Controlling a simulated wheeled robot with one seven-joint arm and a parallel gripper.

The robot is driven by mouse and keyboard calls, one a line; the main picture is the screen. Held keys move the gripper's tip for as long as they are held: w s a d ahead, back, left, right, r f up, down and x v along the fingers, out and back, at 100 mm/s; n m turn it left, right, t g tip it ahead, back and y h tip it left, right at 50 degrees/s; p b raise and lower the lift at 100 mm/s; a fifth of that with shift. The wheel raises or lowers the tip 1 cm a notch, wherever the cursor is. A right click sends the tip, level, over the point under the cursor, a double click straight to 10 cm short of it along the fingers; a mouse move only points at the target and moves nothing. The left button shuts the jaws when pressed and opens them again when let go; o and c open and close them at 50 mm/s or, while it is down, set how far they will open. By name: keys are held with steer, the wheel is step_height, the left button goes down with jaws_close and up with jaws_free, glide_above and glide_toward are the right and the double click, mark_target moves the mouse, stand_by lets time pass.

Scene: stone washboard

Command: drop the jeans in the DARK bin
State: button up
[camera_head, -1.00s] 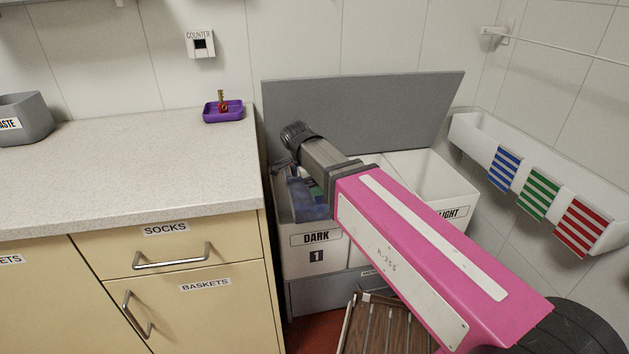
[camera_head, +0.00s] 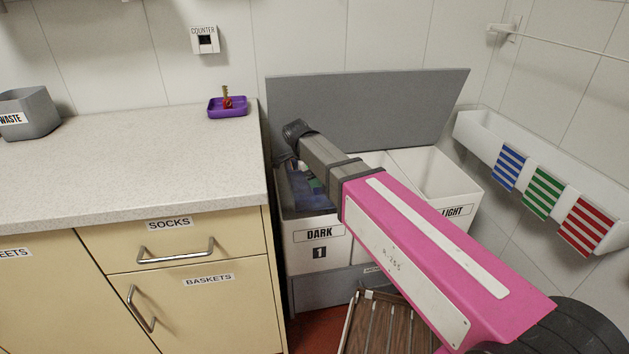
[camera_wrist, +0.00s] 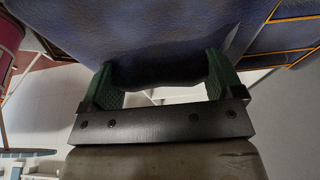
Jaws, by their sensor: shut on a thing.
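The jeans (camera_wrist: 170,35) are dark blue denim with orange stitching. They fill the upper part of the wrist view, between the green fingers of my gripper (camera_wrist: 166,80), which is shut on them. In the head view, blue cloth (camera_head: 302,198) shows at the mouth of the DARK bin (camera_head: 303,258), below the end of my arm. I cannot tell how far down the cloth hangs.
A LIGHT bin (camera_head: 462,190) stands at the right, with another partly hidden compartment between. A grey lid (camera_head: 370,105) stands raised behind. The counter (camera_head: 120,165) is close on the left. A slatted wooden thing (camera_head: 375,325) is in front below. A white trough (camera_head: 480,140) hangs at right.

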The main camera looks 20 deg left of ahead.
mark_target(307, 184)
step_height(307, 184, down, 10)
stand_by(0.8)
steer(key=shift+f, duration=0.1)
steer(key=o, duration=1.5)
steer(key=shift+v, duration=3.75)
steer(key=shift+s, duration=0.1)
